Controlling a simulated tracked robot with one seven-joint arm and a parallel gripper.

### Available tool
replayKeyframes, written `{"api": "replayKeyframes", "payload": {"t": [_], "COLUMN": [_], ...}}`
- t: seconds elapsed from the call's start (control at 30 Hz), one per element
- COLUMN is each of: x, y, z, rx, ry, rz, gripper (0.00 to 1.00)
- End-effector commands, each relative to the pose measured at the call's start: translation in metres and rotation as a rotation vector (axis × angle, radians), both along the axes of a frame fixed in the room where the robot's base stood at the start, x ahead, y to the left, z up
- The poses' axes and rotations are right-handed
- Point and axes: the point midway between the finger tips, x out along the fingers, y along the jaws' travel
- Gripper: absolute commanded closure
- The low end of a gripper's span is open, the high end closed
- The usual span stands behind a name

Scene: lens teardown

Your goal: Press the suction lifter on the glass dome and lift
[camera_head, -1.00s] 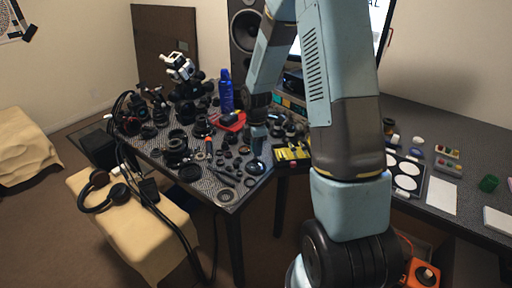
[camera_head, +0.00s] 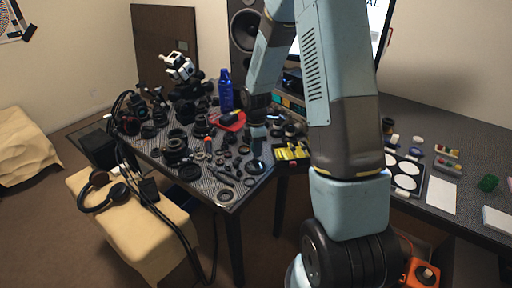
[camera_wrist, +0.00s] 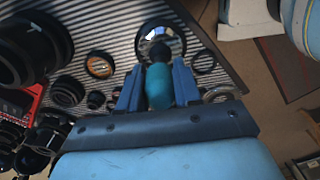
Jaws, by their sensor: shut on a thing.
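In the wrist view my gripper (camera_wrist: 158,88) is shut on the suction lifter (camera_wrist: 158,84), a teal handle with a black bulb end pointing away from me. Past that end lies the round, shiny glass dome (camera_wrist: 153,31) with a dark rim, on the striped mat. The lifter's end overlaps the dome in this view. I cannot tell whether it touches. In the head view my gripper (camera_head: 256,132) is small above the crowded table, and the dome (camera_head: 255,167) is a dark disc just below it.
Lens rings and barrels crowd the mat, including a large black barrel (camera_wrist: 30,45) in the wrist view. In the head view a blue bottle (camera_head: 225,90), a red tray (camera_head: 229,121) and a yellow-black case (camera_head: 292,152) stand near my gripper.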

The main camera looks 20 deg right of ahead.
Motion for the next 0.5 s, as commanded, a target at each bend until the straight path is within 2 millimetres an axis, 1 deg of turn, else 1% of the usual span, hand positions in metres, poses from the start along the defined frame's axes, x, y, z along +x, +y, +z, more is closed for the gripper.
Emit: {"api": "replayKeyframes", "payload": {"t": [0.5], "x": [-0.0001], "y": [-0.0004], "z": [-0.0053], "rx": [0.000], "ry": [0.001], "rz": [0.000], "gripper": [0.94]}}
